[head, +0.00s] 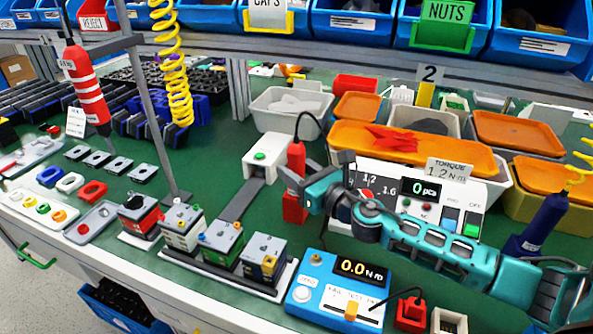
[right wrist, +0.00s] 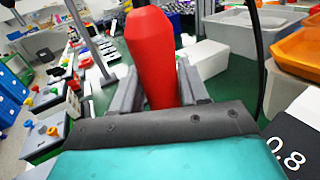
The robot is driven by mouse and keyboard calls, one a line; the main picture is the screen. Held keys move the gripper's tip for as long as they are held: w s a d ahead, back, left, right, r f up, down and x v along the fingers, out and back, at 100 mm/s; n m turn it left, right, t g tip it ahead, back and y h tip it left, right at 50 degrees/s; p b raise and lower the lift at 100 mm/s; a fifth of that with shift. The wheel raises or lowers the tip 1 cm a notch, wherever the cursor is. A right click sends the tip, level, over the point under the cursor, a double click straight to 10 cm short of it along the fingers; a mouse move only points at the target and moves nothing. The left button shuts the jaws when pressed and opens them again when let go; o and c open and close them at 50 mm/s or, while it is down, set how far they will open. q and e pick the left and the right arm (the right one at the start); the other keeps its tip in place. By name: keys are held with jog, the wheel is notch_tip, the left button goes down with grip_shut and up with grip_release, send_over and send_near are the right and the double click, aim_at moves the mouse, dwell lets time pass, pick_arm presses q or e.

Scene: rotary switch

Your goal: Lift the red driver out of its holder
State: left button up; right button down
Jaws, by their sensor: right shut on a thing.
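The red driver (head: 296,157) stands upright near the middle of the bench, with a black cord rising from its top. My right gripper (head: 294,182) is shut on its lower body. In the right wrist view the driver (right wrist: 154,55) fills the space between the two grey fingers (right wrist: 158,92). The red holder (head: 294,208) is directly below the gripper. The fingers hide the driver's lower end, so I cannot tell how deep it sits in the holder. My left gripper is not in view.
A white box with a green button (head: 263,158) stands just left of the driver. A torque controller (head: 452,200) is behind my right arm. A blue test unit (head: 336,293) is in front. A blue driver (head: 545,220) stands at right. Orange trays (head: 412,150) lie behind.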

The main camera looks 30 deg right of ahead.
notch_tip(320, 180, up, 16)
jog(key=p, duration=0.7)
jog(key=shift+f, duration=0.2)
notch_tip(320, 180, up, 4)
jog(key=shift+r, duration=0.25)
jog(key=c, duration=1.1)
grip_release()
jog(key=c, duration=0.6)
grip_shut()
